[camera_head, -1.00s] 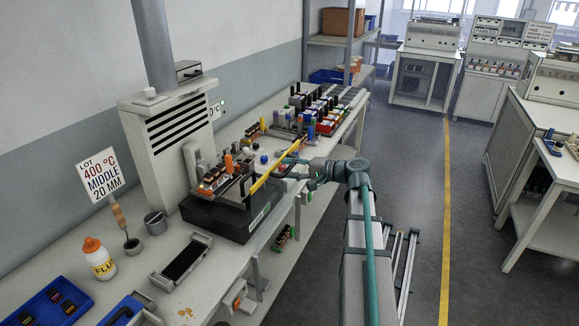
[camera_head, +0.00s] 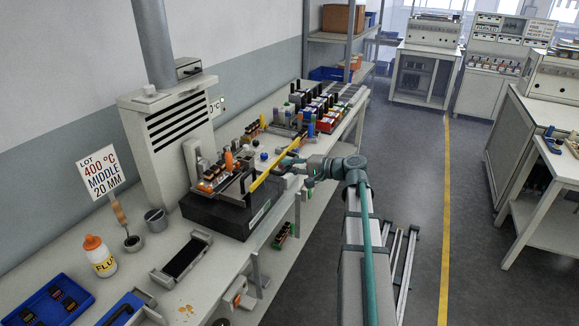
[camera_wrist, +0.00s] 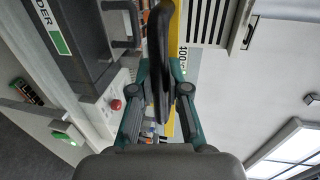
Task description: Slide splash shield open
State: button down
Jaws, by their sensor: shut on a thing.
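The splash shield appears as a long yellow-edged strip (camera_head: 262,179) along the front of the black solder unit (camera_head: 215,217). In the wrist view the yellow strip (camera_wrist: 176,25) runs upright behind a dark curved bar (camera_wrist: 158,55), which looks like its handle. My gripper (camera_head: 284,166) is at the strip's far part. In the wrist view its fingers (camera_wrist: 163,78) are on both sides of the dark bar and shut on it. The contact itself is partly hidden by the bar, and the shield's panel cannot be made out clearly.
Connectors in a holder (camera_head: 212,180) stand on the solder unit. Crowded connector racks (camera_head: 315,108) fill the bench beyond. A red button (camera_wrist: 116,104) shows on the bench front in the wrist view. The floor aisle (camera_head: 420,180) at right is free.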

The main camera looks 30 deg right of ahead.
notch_tip(320, 180, down, 26)
jog(key=b, duration=1.7)
jog(key=c, duration=1.1)
grip_release()
jog(key=shift+c, duration=0.2)
jog(key=shift+s+d, duration=0.1)
jog(key=v, duration=1.1)
jog(key=shift+s+d, duration=0.25)
jog(key=shift+s, duration=0.1)
